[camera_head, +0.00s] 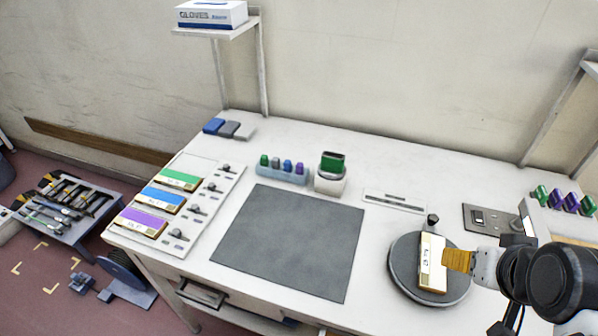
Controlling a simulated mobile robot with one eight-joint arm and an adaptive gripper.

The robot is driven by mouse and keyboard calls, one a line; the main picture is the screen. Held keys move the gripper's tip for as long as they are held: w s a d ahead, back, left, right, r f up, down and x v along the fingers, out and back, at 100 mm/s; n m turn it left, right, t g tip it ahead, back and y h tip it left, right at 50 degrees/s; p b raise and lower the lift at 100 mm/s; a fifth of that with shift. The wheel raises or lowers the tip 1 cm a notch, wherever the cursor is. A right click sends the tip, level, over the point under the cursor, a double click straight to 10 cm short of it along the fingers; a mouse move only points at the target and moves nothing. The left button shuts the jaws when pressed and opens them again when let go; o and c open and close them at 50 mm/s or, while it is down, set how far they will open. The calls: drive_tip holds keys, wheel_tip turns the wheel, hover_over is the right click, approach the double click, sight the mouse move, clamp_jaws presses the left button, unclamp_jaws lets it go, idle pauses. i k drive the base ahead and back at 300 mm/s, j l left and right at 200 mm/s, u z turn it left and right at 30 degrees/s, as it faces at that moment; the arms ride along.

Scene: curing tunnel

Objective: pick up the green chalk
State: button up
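No piece can be identified for certain as the green chalk. A small green piece (264,160) stands at the left end of a light-blue holder (281,175), beside grey, blue and purple pieces. Another small green piece (541,193) sits at the far right in a row with purple ones. My gripper (472,263) is at the lower right, far from the blue holder. A yellow-brown ribbed piece (458,260) shows at its tip, against or just in front of a white-labelled block (433,263). Whether the gripper is shut on it is unclear.
The block lies on a round grey turntable (404,285). A white cup (330,183) with a dark-green top stands right of the holder. A grey mat (290,240) lies bare in the middle. Green, blue and purple labelled boxes line a panel (215,180) at left.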

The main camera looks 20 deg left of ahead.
sight(263, 159)
drive_tip(key=u, duration=1.25)
drive_tip(key=i+j+z, duration=0.1)
drive_tip(key=i+j, duration=0.3)
drive_tip(key=j, duration=0.25)
drive_tip(key=i+j+z, duration=0.15)
drive_tip(key=j, duration=0.2)
drive_tip(key=i+j, duration=0.25)
drive_tip(key=i+j+z, duration=0.15)
drive_tip(key=j, duration=0.3)
drive_tip(key=i+j, duration=0.2)
drive_tip(key=j, duration=0.2)
drive_tip(key=z, duration=0.05)
